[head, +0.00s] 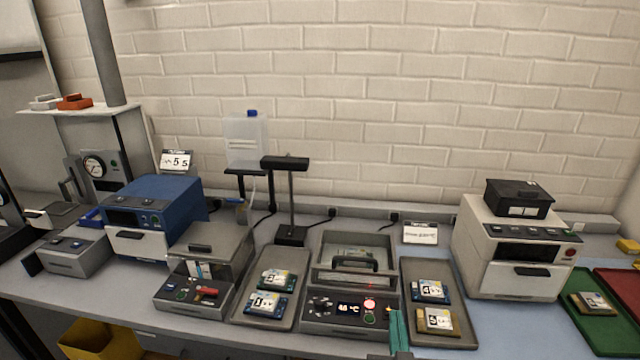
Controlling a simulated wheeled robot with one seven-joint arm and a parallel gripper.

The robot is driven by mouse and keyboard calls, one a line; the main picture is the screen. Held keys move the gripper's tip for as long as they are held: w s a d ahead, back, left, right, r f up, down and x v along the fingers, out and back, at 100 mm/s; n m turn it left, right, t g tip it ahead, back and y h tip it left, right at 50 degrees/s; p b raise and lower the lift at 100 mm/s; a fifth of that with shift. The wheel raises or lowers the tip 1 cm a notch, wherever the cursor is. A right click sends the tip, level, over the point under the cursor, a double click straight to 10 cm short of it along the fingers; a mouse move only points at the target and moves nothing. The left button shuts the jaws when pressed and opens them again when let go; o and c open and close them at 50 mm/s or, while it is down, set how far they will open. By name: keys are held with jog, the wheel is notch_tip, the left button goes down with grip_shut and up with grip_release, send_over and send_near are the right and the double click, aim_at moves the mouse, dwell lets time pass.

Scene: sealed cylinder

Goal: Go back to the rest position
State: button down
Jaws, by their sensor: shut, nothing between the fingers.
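My gripper (399,331) shows at the bottom edge, right of centre, as two narrow teal fingers side by side. They are shut with nothing between them. The fingers overlap the right end of the heated unit's front panel (347,312) in the picture. Whether they touch anything cannot be told. The rest of my arm is out of view.
A tray (253,313) with circuit boards stands left of the heated unit, another tray (458,322) right of it. A blue box device (150,215), a white device (512,260) and a thin black stand (291,205) rise behind.

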jog(key=s+a+f+n+g+y, duration=0.1)
jog(key=s+a+f, duration=1.1)
jog(key=s+f, duration=0.35)
jog(key=s+a+f+y, duration=0.1)
jog(key=s+a, duration=0.3)
jog(key=s, duration=0.5)
jog(key=s+a+f+n+y, duration=0.1)
jog(key=s+a, duration=0.3)
jog(key=s, duration=0.6)
jog(key=shift+a+n+y, duration=0.3)
jog(key=shift+a+y, duration=0.1)
